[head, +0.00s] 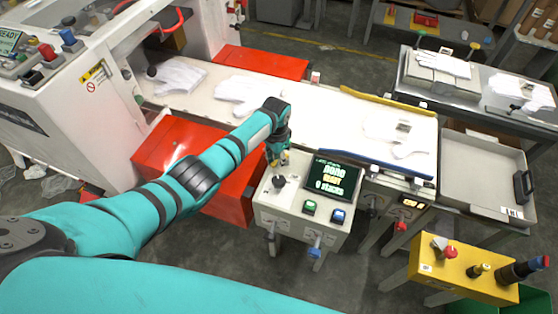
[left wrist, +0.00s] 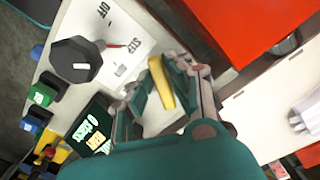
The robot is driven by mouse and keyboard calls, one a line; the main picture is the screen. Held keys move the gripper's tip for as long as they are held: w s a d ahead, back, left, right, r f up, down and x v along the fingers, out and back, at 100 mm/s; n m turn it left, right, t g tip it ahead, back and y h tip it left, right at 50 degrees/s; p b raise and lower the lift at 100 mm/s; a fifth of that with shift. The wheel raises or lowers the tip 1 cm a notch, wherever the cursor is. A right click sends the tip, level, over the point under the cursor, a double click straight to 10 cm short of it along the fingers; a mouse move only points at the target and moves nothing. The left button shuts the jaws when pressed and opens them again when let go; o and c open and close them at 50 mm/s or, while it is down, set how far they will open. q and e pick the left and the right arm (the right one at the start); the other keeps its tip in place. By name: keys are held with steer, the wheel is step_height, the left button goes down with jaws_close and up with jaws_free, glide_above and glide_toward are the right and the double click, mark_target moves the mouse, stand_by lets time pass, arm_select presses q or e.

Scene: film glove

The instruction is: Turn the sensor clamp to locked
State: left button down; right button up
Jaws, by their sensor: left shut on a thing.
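My left gripper (head: 281,156) is over the back left of the white control box (head: 262,205). In the left wrist view its fingers (left wrist: 160,90) are closed around a narrow yellow piece (left wrist: 160,82), which stands above the white top. I cannot tell from its shape whether this is the sensor clamp, and no locked mark is readable. A black knob (left wrist: 76,60) with a red pointer is beside it, near the printed words STEP and OFF. The knob also shows in the head view (head: 279,181). My right gripper is not in view.
A screen (head: 332,178), a green button (head: 310,207) and a blue button (head: 338,215) are close to the right of the gripper. The white belt (head: 320,110) with gloves runs behind.

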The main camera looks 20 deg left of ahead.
arm_select(q)
steer(key=m, duration=0.3)
steer(key=shift+w+a+f+b, duration=0.1)
steer(key=shift+w+a+b, duration=0.25)
steer(key=shift+a+b, duration=0.05)
steer(key=m, duration=0.1)
steer(key=m+b, duration=0.1)
steer(key=shift+w+a+m, duration=0.3)
steer(key=shift+w, duration=0.05)
steer(key=m+b, duration=0.1)
steer(key=w+m+b, duration=0.1)
steer(key=m, duration=0.2)
steer(key=shift+w+a+m+b, duration=0.25)
steer(key=shift+w+m+b, duration=0.05)
steer(key=shift+m+b, duration=0.1)
steer(key=shift+w+m+b, duration=0.25)
steer(key=shift+m+b, duration=0.15)
steer(key=shift+m, duration=0.4)
steer(key=c, duration=1.3)
jaws_free()
